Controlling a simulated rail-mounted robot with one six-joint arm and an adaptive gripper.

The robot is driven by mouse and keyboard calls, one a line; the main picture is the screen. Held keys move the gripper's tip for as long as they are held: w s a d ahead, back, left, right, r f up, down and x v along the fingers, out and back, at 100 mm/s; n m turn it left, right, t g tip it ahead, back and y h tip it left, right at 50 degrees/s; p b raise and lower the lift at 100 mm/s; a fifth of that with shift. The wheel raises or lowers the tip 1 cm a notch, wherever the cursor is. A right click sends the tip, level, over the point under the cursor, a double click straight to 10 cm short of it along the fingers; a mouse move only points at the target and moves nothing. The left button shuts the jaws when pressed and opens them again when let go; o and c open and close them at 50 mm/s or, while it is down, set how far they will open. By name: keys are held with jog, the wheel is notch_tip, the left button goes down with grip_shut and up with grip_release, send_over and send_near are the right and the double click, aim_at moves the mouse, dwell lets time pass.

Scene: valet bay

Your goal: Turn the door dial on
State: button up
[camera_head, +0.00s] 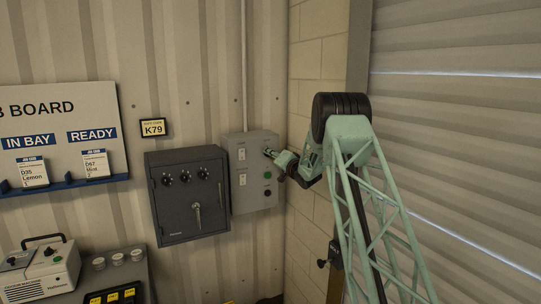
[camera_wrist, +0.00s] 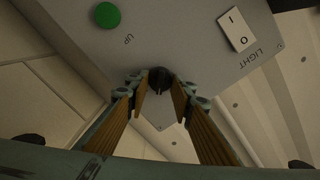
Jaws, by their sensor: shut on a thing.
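The door dial (camera_wrist: 159,74) is a small dark knob on the grey control panel (camera_head: 237,200). In the wrist view it sits between the fingertips of my gripper (camera_wrist: 160,88), which is shut on it. The panel face (camera_wrist: 165,40) fills the top of that view, rotated. In the head view my gripper (camera_head: 271,153) reaches the panel's upper right from the right and covers the dial. The dial's pointer and marks are too hidden to read.
A green button (camera_wrist: 108,15) marked UP and a rocker switch (camera_wrist: 237,29) marked LIGHT are near the dial. A dark cabinet (camera_head: 181,225) with knobs and a handle hangs left of the panel. A block wall (camera_head: 313,70) stands close on the right.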

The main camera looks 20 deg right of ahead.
jog(key=shift+f+m+p, duration=0.1)
jog(key=shift+m+p, duration=1.15)
jog(key=shift+m, duration=3.05)
jog(key=o, duration=0.9)
jog(key=shift+c, duration=0.2)
jog(key=shift+s, duration=0.15)
jog(key=s, duration=1.1)
jog(key=shift+s+d, duration=0.25)
jog(key=shift+s, duration=0.1)
